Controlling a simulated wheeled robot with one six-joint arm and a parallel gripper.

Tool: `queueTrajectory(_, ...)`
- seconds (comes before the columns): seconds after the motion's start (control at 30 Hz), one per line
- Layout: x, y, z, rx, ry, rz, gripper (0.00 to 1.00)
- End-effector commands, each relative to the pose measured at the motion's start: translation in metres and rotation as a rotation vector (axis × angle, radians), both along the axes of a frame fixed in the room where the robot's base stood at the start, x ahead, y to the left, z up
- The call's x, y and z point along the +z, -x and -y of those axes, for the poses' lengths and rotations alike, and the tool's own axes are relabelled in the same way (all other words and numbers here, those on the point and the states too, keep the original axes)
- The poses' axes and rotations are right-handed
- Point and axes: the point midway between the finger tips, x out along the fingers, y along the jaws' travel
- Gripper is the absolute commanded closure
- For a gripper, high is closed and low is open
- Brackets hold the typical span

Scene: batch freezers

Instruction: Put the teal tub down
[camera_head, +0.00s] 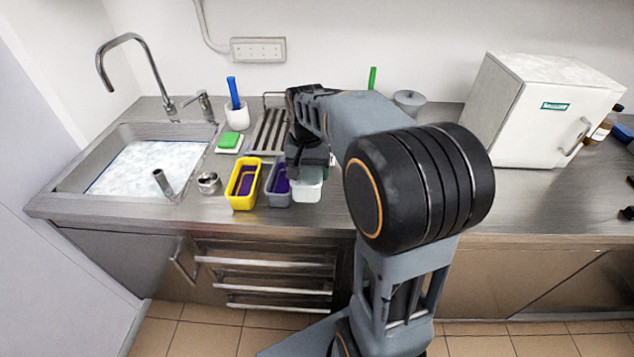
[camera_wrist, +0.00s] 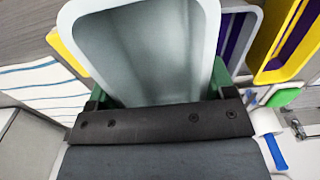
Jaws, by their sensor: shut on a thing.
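The teal tub (camera_head: 308,188) is pale and looks empty; its inside fills the top middle of the wrist view (camera_wrist: 150,50). My gripper (camera_head: 308,160) is over it in the head view. In the wrist view my gripper (camera_wrist: 158,90) is shut on the tub, with green fingertips on either side of it. The tub is at the right of a grey tub (camera_head: 270,197) with purple contents, close to the counter's front edge. I cannot tell whether its base touches the counter; my arm hides part of it.
A yellow tub (camera_head: 234,196) with purple contents stands left of the grey one. Farther left are a small metal cup (camera_head: 209,183) and the sink (camera_head: 100,188). A slatted rack (camera_head: 270,133) lies behind. A striped cloth (camera_wrist: 45,85) shows in the wrist view. A white freezer (camera_head: 525,115) stands right.

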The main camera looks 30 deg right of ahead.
Motion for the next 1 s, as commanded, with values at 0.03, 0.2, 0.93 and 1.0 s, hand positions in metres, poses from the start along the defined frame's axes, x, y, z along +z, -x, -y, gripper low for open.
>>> queueTrajectory(0.03,-0.011,-0.003,0.006,-0.002,-0.002,-0.007,0.48)
queueTrajectory(0.2,-0.033,-0.014,0.022,-0.002,-0.001,-0.004,0.48)
queueTrajectory(0.93,-0.085,-0.024,0.037,-0.003,0.000,-0.001,0.48)
queueTrajectory(1.0,-0.085,-0.024,0.037,-0.003,0.000,-0.001,0.48)
